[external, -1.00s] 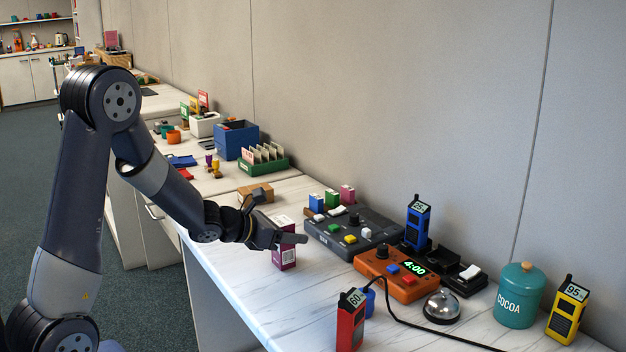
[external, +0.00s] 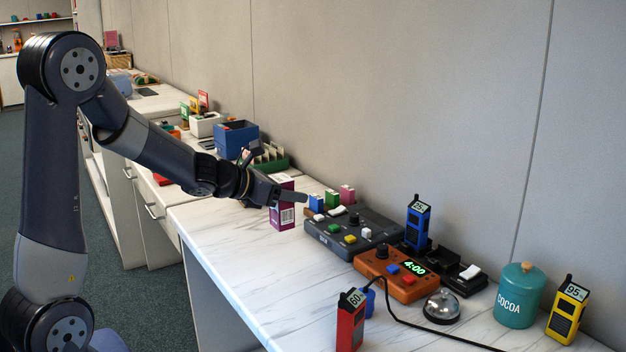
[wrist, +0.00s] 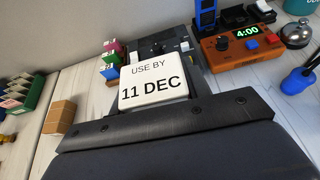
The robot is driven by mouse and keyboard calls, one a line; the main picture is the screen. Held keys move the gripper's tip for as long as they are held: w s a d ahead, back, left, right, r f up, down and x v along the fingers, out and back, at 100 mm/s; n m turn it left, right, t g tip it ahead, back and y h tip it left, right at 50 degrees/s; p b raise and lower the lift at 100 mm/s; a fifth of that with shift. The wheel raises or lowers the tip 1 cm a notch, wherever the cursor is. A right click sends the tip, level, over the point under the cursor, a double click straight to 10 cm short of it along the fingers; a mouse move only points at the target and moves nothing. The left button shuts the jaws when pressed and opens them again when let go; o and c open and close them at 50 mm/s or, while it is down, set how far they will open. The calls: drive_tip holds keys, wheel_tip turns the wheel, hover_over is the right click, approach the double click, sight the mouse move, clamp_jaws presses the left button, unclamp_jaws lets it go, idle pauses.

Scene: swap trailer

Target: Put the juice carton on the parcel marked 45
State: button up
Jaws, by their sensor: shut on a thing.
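The juice carton (external: 283,208), purple and white, is upright in my gripper (external: 281,194), which is shut on it near its top. In the wrist view its white top (wrist: 152,85) faces the camera and reads "USE BY 11 DEC". In the external view it is at the left end of the dark control box; I cannot tell for sure how far its base is above the counter. A plain brown box (wrist: 59,117) stands to the left in the wrist view, with no number visible; my gripper hides it in the external view. No 45 marking shows.
The dark control box (external: 340,239) and orange timer (external: 398,276) lie right of the carton. Small colored boxes (external: 332,199) stand close behind it. A bell (external: 441,306), cocoa tin (external: 518,297) and handheld radios are further right. The counter's front left (external: 215,222) is clear.

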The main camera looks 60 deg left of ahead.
drive_tip(key=w+a+r+n+y+p, duration=0.2)
drive_tip(key=a+p, duration=0.3)
drive_tip(key=a, duration=0.6)
drive_tip(key=w+a+r+n+g+y+p, duration=0.1)
drive_tip(key=w+a+p, duration=0.3)
drive_tip(key=a, duration=0.8)
drive_tip(key=w+a+r+n+y+p, duration=0.1)
drive_tip(key=a+r+n+y+p, duration=0.1)
drive_tip(key=a+p, duration=0.65)
drive_tip(key=shift+a+f+b, duration=0.4)
drive_tip(key=shift+a+f, duration=0.15)
drive_tip(key=shift+f, duration=1.15)
drive_tip(key=shift+a+f+b, duration=0.45)
drive_tip(key=shift+a+f, duration=0.05)
drive_tip(key=shift+f, duration=1.2)
drive_tip(key=shift+a+f+b, duration=0.4)
drive_tip(key=shift+a+f, duration=0.15)
drive_tip(key=shift+f, duration=1.15)
drive_tip(key=shift+f, duration=0.1)
drive_tip(key=shift+f, duration=0.1)
drive_tip(key=o, duration=1.1)
